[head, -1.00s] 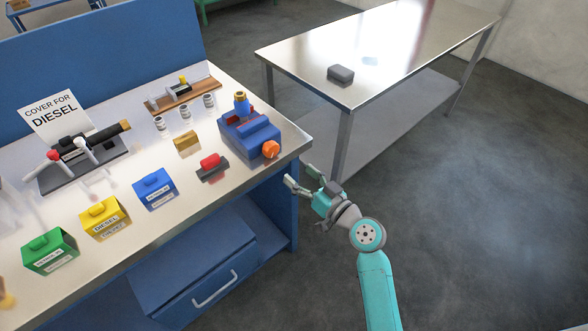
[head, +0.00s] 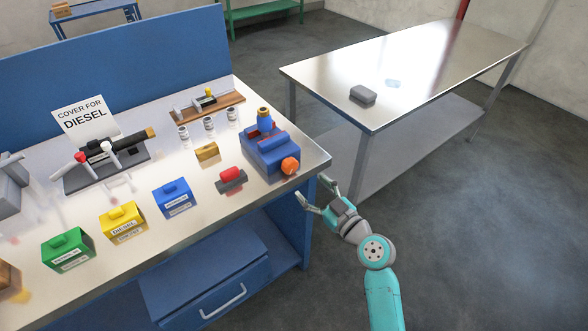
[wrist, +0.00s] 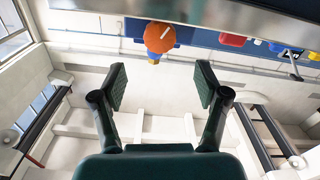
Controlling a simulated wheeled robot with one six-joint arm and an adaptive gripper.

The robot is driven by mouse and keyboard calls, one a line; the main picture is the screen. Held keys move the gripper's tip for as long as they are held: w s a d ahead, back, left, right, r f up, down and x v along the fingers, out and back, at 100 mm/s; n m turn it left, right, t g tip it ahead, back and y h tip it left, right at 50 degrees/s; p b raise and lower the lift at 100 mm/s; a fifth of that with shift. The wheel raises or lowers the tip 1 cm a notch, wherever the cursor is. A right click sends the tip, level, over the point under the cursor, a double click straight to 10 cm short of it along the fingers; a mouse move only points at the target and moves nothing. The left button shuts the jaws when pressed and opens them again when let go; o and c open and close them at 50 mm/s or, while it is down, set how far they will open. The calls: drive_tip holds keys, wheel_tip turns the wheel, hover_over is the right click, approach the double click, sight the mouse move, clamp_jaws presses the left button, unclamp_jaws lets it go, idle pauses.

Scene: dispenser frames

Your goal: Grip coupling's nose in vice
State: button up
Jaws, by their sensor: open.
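The vice (head: 272,152) is a blue block with red parts and an orange knob (head: 290,166), at the right front corner of the bench. A blue cylindrical piece with a brass top (head: 264,118), probably the coupling, stands upright at the vice's back. I cannot tell whether the jaws hold it or which end is its nose. My gripper (head: 316,192) is open and empty, off the bench's right end, in front of and right of the vice. In the wrist view, the orange knob (wrist: 158,37) shows beyond and between my open fingers (wrist: 161,85).
The bench (head: 215,215) holds blue, yellow and green boxes, a red-and-grey piece (head: 231,180), a brass block (head: 207,152), small jars and a dispenser rig (head: 105,160). A steel table (head: 420,70) with a grey block (head: 362,95) stands behind right. Floor at right is clear.

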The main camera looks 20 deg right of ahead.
sight(293, 168)
drive_tip(key=x, duration=0.9)
drive_tip(key=c, duration=1.2)
drive_tip(key=shift+o, duration=0.2)
drive_tip(key=shift+m, duration=2.9)
